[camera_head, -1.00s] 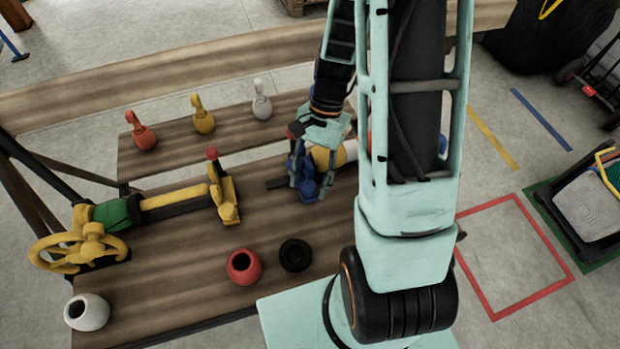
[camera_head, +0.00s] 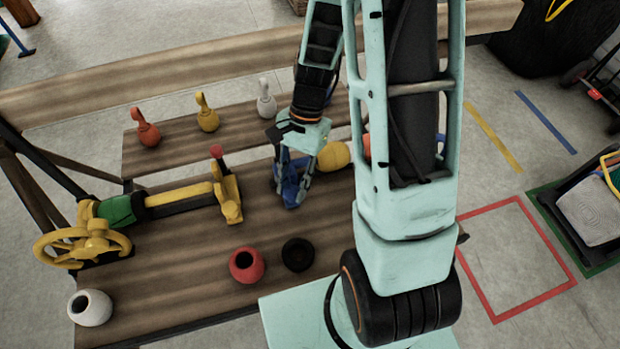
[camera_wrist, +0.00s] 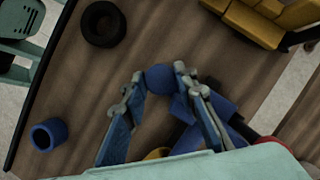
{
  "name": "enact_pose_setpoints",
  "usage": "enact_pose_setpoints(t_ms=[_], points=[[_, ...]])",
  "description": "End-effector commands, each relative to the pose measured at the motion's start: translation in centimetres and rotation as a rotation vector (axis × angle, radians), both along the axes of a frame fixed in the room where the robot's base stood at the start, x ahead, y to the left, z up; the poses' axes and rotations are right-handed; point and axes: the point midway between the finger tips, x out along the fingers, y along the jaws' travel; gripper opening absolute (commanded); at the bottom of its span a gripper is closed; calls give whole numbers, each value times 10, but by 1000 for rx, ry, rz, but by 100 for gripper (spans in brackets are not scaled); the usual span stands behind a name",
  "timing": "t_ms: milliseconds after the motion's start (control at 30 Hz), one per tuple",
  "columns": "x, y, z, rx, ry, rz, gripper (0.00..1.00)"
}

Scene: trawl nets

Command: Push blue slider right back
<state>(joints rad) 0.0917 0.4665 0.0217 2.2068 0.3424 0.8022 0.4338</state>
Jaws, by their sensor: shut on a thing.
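The blue slider (camera_head: 289,194) sits on the wooden table, mostly covered by my gripper (camera_head: 293,184) in the head view. In the wrist view, its round blue knob (camera_wrist: 161,79) is between my fingertips, and my gripper (camera_wrist: 158,82) is shut on it. More blue of the slider body shows below and behind the right finger. The rail beneath is largely hidden by my gripper and arm.
A red pot (camera_head: 246,265) and a black pot (camera_head: 298,254) stand in front. A yellow rounded object (camera_head: 334,155) is close at right.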

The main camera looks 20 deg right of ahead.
Motion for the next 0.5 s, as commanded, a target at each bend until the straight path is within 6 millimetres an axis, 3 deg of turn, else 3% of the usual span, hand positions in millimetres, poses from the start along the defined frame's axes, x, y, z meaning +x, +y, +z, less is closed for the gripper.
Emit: enact_pose_setpoints(t_ms=[100, 400, 433, 500], points=[[0, 15, 1, 1, -2, 2, 0], [1, 20, 1, 4, -2, -1, 0], [1, 20, 1, 4, -2, -1, 28], [1, 20, 1, 4, -2, -1, 35]])
